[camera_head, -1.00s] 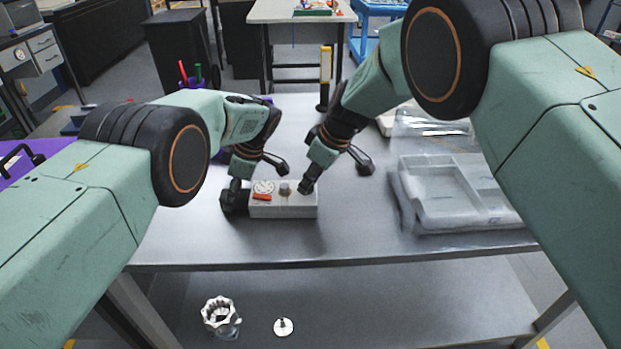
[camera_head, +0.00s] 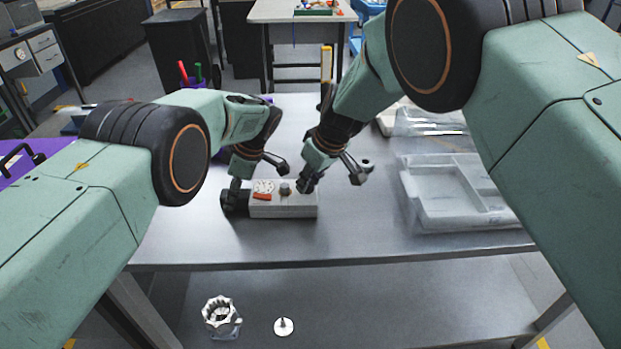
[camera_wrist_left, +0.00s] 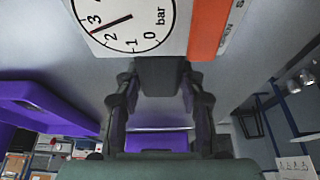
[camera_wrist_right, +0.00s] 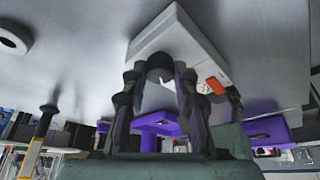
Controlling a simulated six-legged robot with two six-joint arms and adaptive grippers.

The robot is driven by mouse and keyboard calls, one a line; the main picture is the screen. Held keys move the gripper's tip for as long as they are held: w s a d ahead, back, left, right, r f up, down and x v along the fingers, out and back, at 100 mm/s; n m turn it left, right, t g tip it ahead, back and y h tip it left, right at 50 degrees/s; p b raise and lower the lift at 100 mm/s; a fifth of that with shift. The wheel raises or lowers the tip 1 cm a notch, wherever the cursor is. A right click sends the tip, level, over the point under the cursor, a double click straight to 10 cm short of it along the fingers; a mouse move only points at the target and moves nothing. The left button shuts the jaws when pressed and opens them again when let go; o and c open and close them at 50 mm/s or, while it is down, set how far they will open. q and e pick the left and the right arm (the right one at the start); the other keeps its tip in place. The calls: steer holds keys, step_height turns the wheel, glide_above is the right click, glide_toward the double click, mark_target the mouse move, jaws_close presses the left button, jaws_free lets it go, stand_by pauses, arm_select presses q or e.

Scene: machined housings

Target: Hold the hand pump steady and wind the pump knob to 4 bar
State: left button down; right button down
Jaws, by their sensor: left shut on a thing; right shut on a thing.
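The hand pump (camera_head: 268,211) is a pale box lying on the grey table, with a round gauge (camera_head: 264,187), an orange-red label (camera_head: 262,197) and a small grey knob-like part (camera_head: 285,188) on top. My left gripper (camera_head: 234,200) is shut on the pump's left end. In the left wrist view the gauge (camera_wrist_left: 133,27) needle points between 2 and 3 bar. My right gripper (camera_head: 305,185) is shut over the right part of the pump's top. In the right wrist view its fingers close around the dark pump knob (camera_wrist_right: 160,67), mostly hidden by them.
A clear plastic tray (camera_head: 425,218) lies to the right on the table. A toothed metal part (camera_head: 221,317) and a small disc (camera_head: 284,327) are on the lower shelf. The table's front is clear.

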steer(key=c, duration=1)
jaws_free()
steer(key=shift+v, duration=3.75)
steer(key=shift+d, duration=0.1)
